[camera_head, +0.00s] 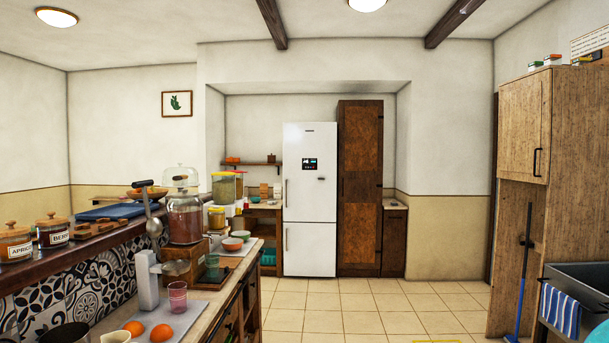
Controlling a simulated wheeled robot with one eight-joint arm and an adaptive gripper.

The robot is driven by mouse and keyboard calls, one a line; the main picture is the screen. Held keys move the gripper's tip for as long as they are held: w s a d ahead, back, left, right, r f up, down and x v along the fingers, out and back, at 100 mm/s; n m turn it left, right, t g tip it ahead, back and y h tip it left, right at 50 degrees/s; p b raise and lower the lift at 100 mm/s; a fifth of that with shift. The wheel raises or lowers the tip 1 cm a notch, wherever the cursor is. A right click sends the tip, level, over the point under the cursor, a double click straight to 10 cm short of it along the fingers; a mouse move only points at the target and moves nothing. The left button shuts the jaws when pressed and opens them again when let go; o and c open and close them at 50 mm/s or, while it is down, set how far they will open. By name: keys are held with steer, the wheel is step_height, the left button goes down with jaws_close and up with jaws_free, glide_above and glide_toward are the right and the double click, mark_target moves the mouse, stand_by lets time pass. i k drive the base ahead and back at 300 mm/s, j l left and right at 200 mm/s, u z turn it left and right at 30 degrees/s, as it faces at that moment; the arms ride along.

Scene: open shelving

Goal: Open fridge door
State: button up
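A tall white fridge (309,199) stands in the alcove at the far wall, across the room from my body camera. It has an upper door (310,190) and a lower door (310,250), and both look shut. A vertical handle (286,193) runs along the left side of the upper door, and a shorter handle (286,239) is on the lower door. A small dark display panel (310,164) is on the upper door. My gripper is not in view.
A tall dark wooden cabinet (359,180) stands right of the fridge. A cluttered counter (215,312) fills the left front. At right are a wooden cupboard (524,125), a blue broom (521,283) and a dark sink (582,282).

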mark_target(310, 194)
steer(key=i+z, duration=0.25)
steer(key=i, duration=1.85)
steer(key=i+u, duration=0.1)
steer(key=i, duration=1.7)
steer(key=i+u, duration=0.2)
steer(key=i, duration=0.75)
steer(key=i+u, duration=0.15)
steer(key=i, duration=0.85)
steer(key=i+j+u, duration=0.1)
steer(key=i+u, duration=0.35)
steer(key=i, duration=0.35)
steer(key=i+l+u, duration=0.25)
steer(key=i+u, duration=0.2)
steer(key=i, duration=0.4)
